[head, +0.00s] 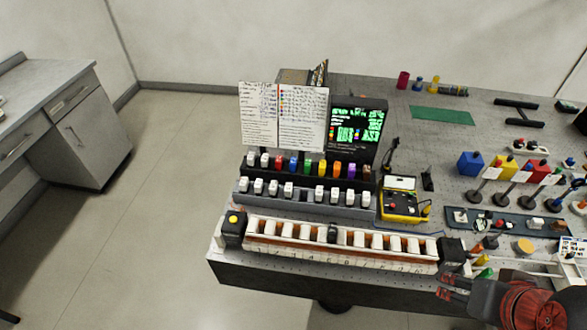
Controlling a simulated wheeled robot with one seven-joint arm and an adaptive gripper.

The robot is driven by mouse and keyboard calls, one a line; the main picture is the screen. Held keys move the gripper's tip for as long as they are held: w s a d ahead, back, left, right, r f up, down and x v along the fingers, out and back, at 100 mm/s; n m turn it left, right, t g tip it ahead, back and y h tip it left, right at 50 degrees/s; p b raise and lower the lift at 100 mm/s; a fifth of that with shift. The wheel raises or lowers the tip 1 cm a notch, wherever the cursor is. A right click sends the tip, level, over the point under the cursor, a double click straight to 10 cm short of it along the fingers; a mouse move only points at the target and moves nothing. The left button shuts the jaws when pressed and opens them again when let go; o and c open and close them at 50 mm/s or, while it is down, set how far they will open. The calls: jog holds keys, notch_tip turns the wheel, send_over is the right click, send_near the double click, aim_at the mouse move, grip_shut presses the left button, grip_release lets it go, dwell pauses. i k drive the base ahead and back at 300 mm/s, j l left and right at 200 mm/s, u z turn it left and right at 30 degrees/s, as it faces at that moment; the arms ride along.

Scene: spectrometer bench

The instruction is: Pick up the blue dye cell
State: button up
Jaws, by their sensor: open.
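A small blue-topped cell (293,162) stands upright in the back black rack, in a row of coloured cells between a red one and a green one. It looks like the blue dye cell, but its lower part is hidden in the rack. A larger blue block (470,163) stands on the right side of the bench. My gripper (445,286) is at the lower right by the bench's front edge. It is open and empty, with its fingers pointing left, well apart from the blue cell.
In front of the black rack (260,172) are a grey rack (240,198) of white-capped cells and a long slotted holder (285,246) of white pieces. A yellow instrument (400,206) stands right of the racks. A chart (303,118) and a screen (357,125) stand behind.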

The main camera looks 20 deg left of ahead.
aim_at(292, 164)
jog(key=z, duration=0.3)
jog(key=j+z, duration=0.4)
jog(key=k+j+z, duration=0.1)
jog(key=j+z, duration=0.35)
jog(key=k+j+z, duration=0.15)
jog(key=j+z, duration=0.25)
jog(key=k+j+z, duration=0.1)
jog(key=k+j, duration=0.25)
jog(key=j, duration=0.2)
jog(key=k+j, duration=0.35)
jog(key=j, duration=0.15)
jog(key=k+j+z, duration=0.15)
jog(key=k+j, duration=0.2)
jog(key=j, duration=0.2)
